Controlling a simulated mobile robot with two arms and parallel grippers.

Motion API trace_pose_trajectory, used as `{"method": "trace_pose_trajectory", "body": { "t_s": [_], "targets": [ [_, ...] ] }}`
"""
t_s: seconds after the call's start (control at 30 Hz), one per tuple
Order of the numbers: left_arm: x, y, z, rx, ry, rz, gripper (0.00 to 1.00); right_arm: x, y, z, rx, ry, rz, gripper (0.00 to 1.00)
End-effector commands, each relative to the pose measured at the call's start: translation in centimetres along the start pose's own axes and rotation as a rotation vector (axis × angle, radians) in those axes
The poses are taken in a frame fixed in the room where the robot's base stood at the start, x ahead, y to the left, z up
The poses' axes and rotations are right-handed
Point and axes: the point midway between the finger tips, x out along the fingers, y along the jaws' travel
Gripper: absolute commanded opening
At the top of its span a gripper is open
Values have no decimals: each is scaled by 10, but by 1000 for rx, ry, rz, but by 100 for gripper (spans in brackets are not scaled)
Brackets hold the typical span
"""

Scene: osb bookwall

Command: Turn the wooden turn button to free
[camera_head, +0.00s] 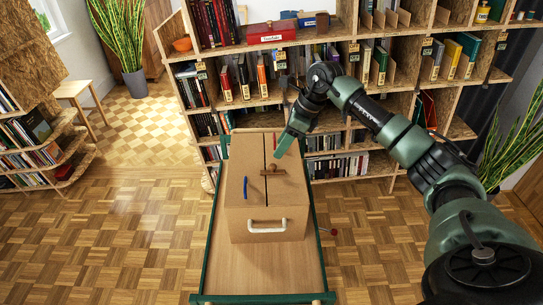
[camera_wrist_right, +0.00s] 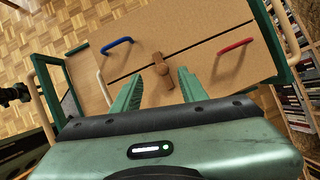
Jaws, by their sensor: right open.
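The wooden turn button (camera_head: 272,171) is a small brown bar on a round hub on top of the cardboard-brown box (camera_head: 240,215). It lies across the dark seam between the two lid flaps. In the right wrist view the turn button (camera_wrist_right: 161,66) shows beyond and between the fingertips, its near end pointing toward the gripper. My right gripper (camera_head: 281,150) is just behind the button in the head view. In the wrist view its two green fingers (camera_wrist_right: 158,88) are apart with nothing held. Whether they touch the box cannot be told. My left gripper is not in view.
The box stands on a wooden cart with green rails (camera_head: 210,250). A blue handle (camera_head: 245,187) and a red handle (camera_wrist_right: 236,46) are on the lid; a white handle (camera_head: 267,226) is on the front. Bookshelves (camera_head: 350,145) stand close behind. Floor is free on the left.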

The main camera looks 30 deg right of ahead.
Motion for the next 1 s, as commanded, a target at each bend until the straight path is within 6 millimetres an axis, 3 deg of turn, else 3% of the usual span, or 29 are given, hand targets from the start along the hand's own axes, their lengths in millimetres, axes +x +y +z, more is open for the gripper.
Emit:
{"method": "trace_pose_trajectory", "body": {
  "t_s": [0.13, 0.4, 0.6, 0.9, 0.93, 1.0],
  "targets": [
    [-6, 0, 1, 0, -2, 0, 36, 4, -5, -10, 3, 40, -6, 43],
    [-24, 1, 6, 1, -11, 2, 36, 46, -4, -10, 3, 37, -3, 43],
    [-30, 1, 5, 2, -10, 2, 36, 68, -5, -10, 2, 34, -6, 43],
    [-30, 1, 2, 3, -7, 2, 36, 73, -5, -11, 2, 34, -6, 43],
    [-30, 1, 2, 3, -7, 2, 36, 73, -5, -11, 2, 34, -6, 40],
    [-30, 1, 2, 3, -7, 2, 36, 73, -5, -11, 2, 34, -7, 21]
  ]
}}
